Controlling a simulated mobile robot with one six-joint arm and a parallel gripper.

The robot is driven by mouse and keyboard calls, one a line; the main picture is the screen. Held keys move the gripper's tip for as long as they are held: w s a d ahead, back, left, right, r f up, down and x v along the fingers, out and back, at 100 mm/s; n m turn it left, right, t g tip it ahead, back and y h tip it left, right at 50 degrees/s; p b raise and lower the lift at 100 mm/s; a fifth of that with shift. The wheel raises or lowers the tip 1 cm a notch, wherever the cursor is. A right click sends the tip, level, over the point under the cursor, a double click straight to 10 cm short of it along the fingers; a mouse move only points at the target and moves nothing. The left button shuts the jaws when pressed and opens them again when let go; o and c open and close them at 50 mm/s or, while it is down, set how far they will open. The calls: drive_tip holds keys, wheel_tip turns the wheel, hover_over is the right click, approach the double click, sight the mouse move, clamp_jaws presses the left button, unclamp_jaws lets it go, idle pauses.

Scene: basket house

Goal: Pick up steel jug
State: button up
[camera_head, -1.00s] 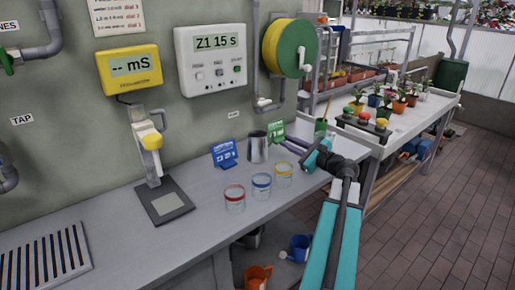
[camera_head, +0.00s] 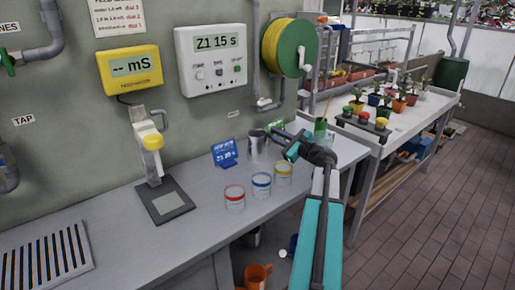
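The steel jug (camera_head: 256,150) stands upright on the grey bench, behind the blue-banded jar and in front of the wall. My gripper (camera_head: 275,140) is at the jug's right side, near its upper part. Its fingers look spread apart.
Jars with red (camera_head: 234,198), blue (camera_head: 261,185) and yellow (camera_head: 283,174) bands stand in front of the jug. A blue sign (camera_head: 224,153) is at its left. The bench (camera_head: 125,235) is clear at the front left.

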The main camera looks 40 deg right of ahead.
drive_tip(key=shift+w, duration=0.2)
drive_tip(key=shift+w+p, duration=0.5)
drive_tip(key=shift+w, duration=2.05)
drive_tip(key=shift+c, duration=0.4)
clamp_jaws()
drive_tip(key=shift+r, duration=0.3)
